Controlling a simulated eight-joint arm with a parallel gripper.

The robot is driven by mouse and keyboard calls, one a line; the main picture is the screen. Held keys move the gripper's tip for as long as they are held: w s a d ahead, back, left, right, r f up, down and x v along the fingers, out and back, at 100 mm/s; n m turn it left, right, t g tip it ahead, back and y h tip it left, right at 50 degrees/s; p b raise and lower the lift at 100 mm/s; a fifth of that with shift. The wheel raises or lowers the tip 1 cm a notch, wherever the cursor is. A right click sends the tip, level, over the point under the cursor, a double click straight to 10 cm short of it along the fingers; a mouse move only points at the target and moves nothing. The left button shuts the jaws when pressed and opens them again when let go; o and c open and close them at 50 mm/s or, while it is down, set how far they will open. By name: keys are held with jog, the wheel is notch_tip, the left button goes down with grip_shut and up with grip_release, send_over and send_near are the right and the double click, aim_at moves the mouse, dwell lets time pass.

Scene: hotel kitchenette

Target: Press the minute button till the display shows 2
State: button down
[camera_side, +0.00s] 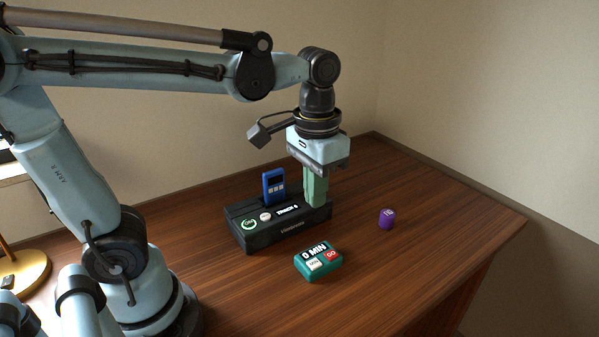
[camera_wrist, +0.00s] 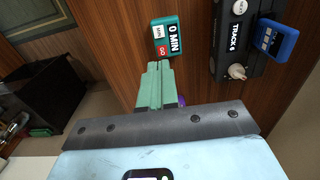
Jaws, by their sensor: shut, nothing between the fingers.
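The teal timer (camera_side: 319,260) lies on the table in front of the black player, and its display reads 0 MIN. It has a white minute button (camera_side: 314,265) and a red GO button (camera_side: 331,254). In the wrist view the timer (camera_wrist: 166,38) lies just beyond my fingertips, with the white minute button (camera_wrist: 158,32) and the red button (camera_wrist: 162,50) uncovered. My gripper (camera_side: 315,204) has green fingers, shut and empty. In the side view it overlaps the player's right end. It points down and is apart from the timer.
A black player (camera_side: 287,232) reading TRACK 6 has a green-ringed button and a white knob. A blue device (camera_side: 273,187) stands upright at it. A small purple object (camera_side: 387,219) stands to the right. A gold base (camera_side: 25,270) is at far left. Table front right is clear.

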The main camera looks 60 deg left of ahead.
aim_at(314, 262)
dwell(0.4)
jog(key=shift+f, duration=6.95)
jog(key=shift+w+f, duration=0.1)
jog(key=shift+f, duration=0.75)
notch_tip(314, 262, up, 9)
